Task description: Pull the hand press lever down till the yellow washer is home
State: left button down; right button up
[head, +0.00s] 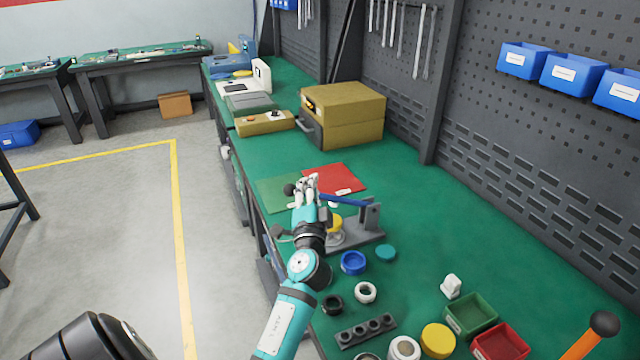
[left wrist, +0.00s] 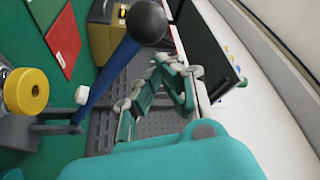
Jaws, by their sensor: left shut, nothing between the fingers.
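The hand press (head: 372,216) stands on the green bench with a grey base and post. Its blue lever (head: 343,200) runs left from the post to a black ball knob (head: 289,189), looking nearly level. The yellow washer (head: 334,223) sits below the lever on the press. My left gripper (head: 307,183) is at the knob end, shut and empty. In the left wrist view the knob (left wrist: 146,22) and lever (left wrist: 104,76) are beside the fingers (left wrist: 158,88), and the yellow washer (left wrist: 27,91) is at the left. Contact with the lever cannot be told. My right gripper is out of view.
Green and red mats (head: 335,178) lie behind the press. A blue ring (head: 353,262), a teal disc (head: 386,252), a white ring (head: 365,292) and a dark holed block (head: 366,330) lie in front. Green (head: 470,315) and red bins stand at front right. A brown box (head: 343,112) stands farther back.

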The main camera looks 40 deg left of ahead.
pick_arm(q)
jog(key=shift+s+a+f, duration=0.2)
jog(key=shift+s+a, duration=0.05)
jog(key=shift+s, duration=0.2)
notch_tip(320, 180, down, 6)
jog(key=s+a+b, duration=0.1)
jog(key=s+b, duration=0.1)
jog(key=b, duration=0.3)
jog(key=shift+s+r+b, duration=0.15)
jog(key=shift+b, duration=0.25)
jog(key=shift+a, duration=0.1)
